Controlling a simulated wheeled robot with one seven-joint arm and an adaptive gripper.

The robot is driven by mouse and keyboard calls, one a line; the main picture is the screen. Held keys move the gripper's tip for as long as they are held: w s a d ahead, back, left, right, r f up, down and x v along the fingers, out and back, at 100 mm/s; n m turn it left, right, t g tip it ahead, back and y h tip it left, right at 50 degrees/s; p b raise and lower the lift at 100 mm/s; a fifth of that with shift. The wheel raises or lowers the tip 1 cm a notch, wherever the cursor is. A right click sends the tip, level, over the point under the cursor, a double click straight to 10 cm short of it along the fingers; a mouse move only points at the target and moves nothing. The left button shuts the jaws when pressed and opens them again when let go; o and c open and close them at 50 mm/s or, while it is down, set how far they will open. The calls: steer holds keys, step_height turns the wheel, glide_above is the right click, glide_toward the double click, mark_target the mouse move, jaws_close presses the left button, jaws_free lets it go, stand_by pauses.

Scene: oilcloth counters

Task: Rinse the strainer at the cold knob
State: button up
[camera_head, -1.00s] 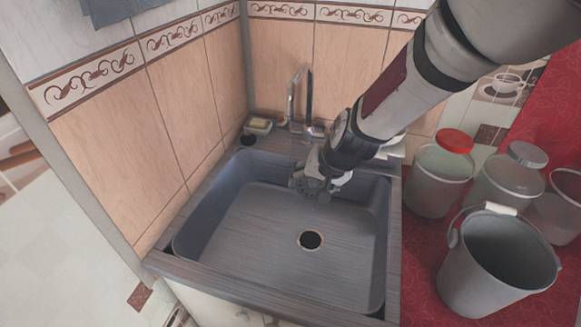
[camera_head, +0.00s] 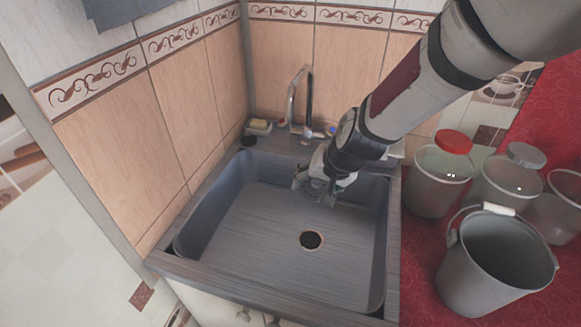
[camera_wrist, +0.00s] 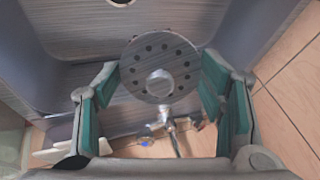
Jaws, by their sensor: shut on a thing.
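The strainer (camera_wrist: 150,62) is a round grey metal disc with small holes and a central knob. In the wrist view it sits between the green-padded fingers of my gripper (camera_wrist: 158,70), which is shut on its rim. In the head view my gripper (camera_head: 320,188) is above the back part of the sink basin, in front of the tap; the strainer is hard to make out there. The chrome tap (camera_head: 291,100) stands at the sink's back edge. A blue-marked knob (camera_head: 331,131) is to the right of its spout; it also shows small in the wrist view (camera_wrist: 147,141). No water is visible.
The grey sink (camera_head: 250,235) is empty, with a round drain hole (camera_head: 311,240). A soap dish (camera_head: 259,127) is at the back left corner. A grey bucket (camera_head: 490,280) and several lidded jars, one red-lidded (camera_head: 438,178), stand on the red counter at right. Tiled walls enclose the back and left.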

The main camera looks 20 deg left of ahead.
steer(key=shift+s+d+r+p, duration=0.5)
steer(key=shift+s+d+r, duration=0.7)
steer(key=shift+d+r, duration=0.15)
steer(key=shift+a, duration=0.1)
